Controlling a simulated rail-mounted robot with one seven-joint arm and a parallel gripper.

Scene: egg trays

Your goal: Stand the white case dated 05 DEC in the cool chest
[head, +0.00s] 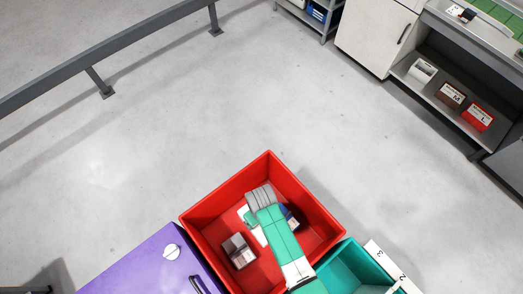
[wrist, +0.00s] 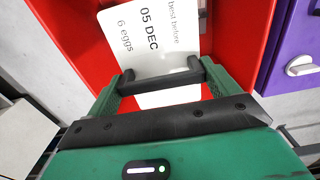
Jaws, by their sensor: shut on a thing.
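The white case dated 05 DEC (wrist: 165,35) shows in the wrist view, its label also reading "best before" and "6 eggs". In the head view my arm covers most of the gripper; a white patch beside the arm may be the case. I cannot tell whether the case touches the floor of the box. No label in view marks which container is the cool chest.
A grey-brown case with a pale top (head: 238,250) and a dark blue item (head: 290,217) are also in the red box. A purple unit (head: 140,265) with a white knob adjoins it at left. A teal bin (head: 345,262) stands at right. The floor beyond is clear.

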